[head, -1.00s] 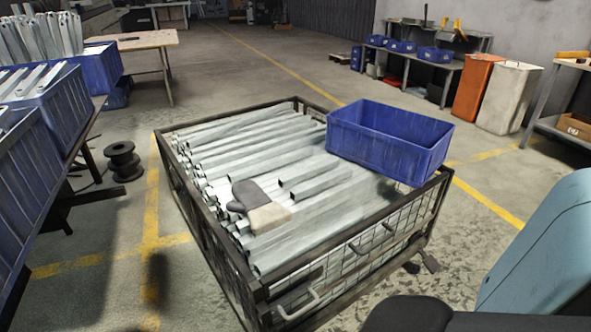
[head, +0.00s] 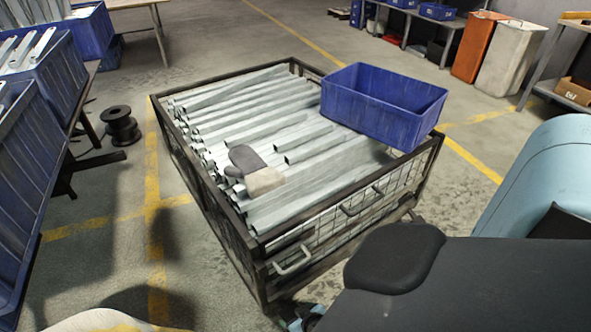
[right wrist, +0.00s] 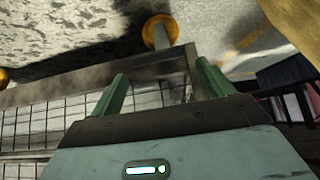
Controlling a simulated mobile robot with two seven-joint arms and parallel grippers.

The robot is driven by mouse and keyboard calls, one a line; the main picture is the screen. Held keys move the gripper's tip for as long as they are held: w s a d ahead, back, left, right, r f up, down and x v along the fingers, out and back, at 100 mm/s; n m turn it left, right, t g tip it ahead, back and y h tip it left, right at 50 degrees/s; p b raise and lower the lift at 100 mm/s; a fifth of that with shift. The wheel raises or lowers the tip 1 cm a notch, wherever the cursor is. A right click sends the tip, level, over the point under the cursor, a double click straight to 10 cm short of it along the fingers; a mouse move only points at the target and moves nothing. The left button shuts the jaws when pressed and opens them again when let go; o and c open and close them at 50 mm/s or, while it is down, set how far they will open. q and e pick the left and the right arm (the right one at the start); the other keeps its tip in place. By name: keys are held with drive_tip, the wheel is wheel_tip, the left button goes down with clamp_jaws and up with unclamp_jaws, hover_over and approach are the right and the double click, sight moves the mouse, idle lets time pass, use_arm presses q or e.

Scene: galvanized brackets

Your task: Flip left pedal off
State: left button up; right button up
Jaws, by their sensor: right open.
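The metal cage cart (head: 201,185) full of galvanized bars stands in the middle of the head view. My right gripper (head: 298,319) is low at its near corner, mostly cut off by the bottom edge and my dark arm. In the right wrist view my right gripper (right wrist: 160,88) has its two green fingers apart, with the cart's frame bar (right wrist: 160,66) showing beyond and between them. A caster with a yellow wheel (right wrist: 160,20) shows beyond. I cannot make out the left pedal in either view. My left gripper is not in view.
A blue crate (head: 385,110) sits on the cart's far right corner, and grey gloves (head: 250,168) lie on the bars. Blue bins (head: 45,165) stand along the left, with a black spool (head: 119,126) on the floor.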

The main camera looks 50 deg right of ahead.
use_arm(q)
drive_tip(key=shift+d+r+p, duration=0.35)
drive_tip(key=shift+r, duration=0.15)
use_arm(e)
drive_tip(key=shift+v, duration=0.9)
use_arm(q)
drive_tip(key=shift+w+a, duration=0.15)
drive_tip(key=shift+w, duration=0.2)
